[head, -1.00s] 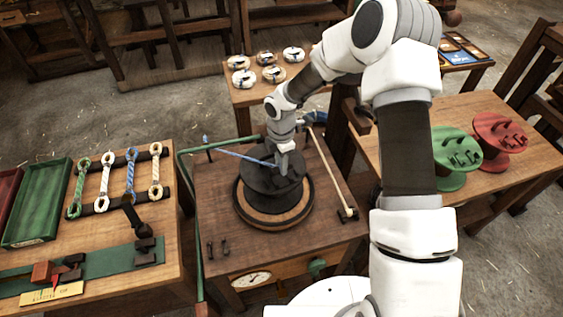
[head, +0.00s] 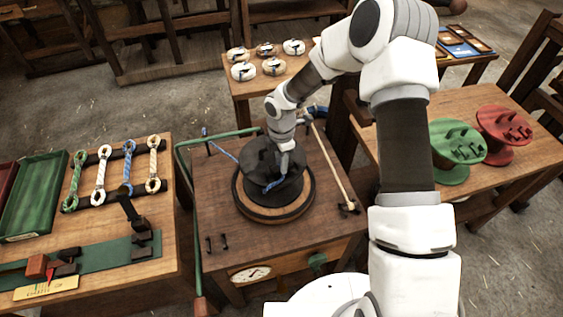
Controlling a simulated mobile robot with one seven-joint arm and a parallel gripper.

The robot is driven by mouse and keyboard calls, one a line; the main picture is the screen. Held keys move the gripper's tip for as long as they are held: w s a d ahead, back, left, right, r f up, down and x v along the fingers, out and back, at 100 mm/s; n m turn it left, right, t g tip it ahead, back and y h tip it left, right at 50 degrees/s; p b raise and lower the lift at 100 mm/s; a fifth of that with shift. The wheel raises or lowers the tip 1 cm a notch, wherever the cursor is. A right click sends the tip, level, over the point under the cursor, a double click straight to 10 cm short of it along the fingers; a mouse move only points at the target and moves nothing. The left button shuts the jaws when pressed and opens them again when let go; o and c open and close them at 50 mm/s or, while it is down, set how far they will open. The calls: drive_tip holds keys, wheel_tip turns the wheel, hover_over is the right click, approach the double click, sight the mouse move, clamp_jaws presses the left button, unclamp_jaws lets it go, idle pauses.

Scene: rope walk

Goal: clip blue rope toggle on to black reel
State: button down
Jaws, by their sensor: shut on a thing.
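The black reel (head: 258,158) stands upright on a round wooden turntable (head: 250,210) in the middle of the centre table. My gripper (head: 284,174) points down at the right side of the reel's top. It is shut on the blue rope's end (head: 273,185), which shows as a small blue piece by the fingertips. The toggle itself is too small to make out, and I cannot tell whether it touches a clip.
A green tube frame (head: 184,170) edges the centre table's left side, and a pale rod (head: 332,165) lies along its right. The left table holds several rope lengths on a rack (head: 118,195) and a green tray (head: 35,200). Green (head: 457,140) and red (head: 503,125) reels stand on the right table.

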drive_tip(key=shift+f+b, duration=0.3)
drive_tip(key=shift+f, duration=0.05)
drive_tip(key=c, duration=0.6)
unclamp_jaws()
drive_tip(key=shift+r+p, duration=2.45)
drive_tip(key=shift+r, duration=1.1)
wheel_tip(320, 180, up, 17)
drive_tip(key=b, duration=0.1)
drive_tip(key=shift+r, duration=0.2)
